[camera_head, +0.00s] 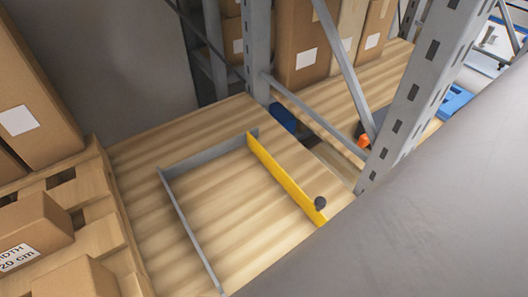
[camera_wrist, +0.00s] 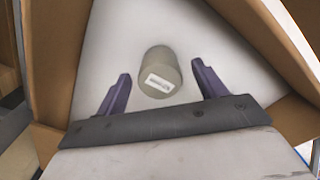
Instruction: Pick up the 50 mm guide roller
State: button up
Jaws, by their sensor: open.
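In the wrist view, a short grey-beige cylinder (camera_wrist: 160,62) with a white barcode label stands or lies on a white surface. It looks like the guide roller, but its size cannot be read. My gripper (camera_wrist: 161,82) is open, with one purple finger on each side of the cylinder and a gap to each. Whether the fingers are at its height cannot be told. The head view does not show the gripper or this cylinder; a large grey surface covers its lower right.
Cardboard walls (camera_wrist: 258,30) surround the white surface (camera_wrist: 110,45) in the wrist view, close on the right. The head view shows a wooden shelf (camera_head: 235,205) with a yellow bar (camera_head: 285,176), a grey rack upright (camera_head: 412,95), stacked cardboard boxes (camera_head: 297,45) and a blue object (camera_head: 283,118).

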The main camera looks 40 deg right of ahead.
jog(key=shift+f, duration=0.4)
jog(key=c, duration=1.1)
jog(key=shift+c, duration=0.3)
jog(key=shift+r, duration=0.2)
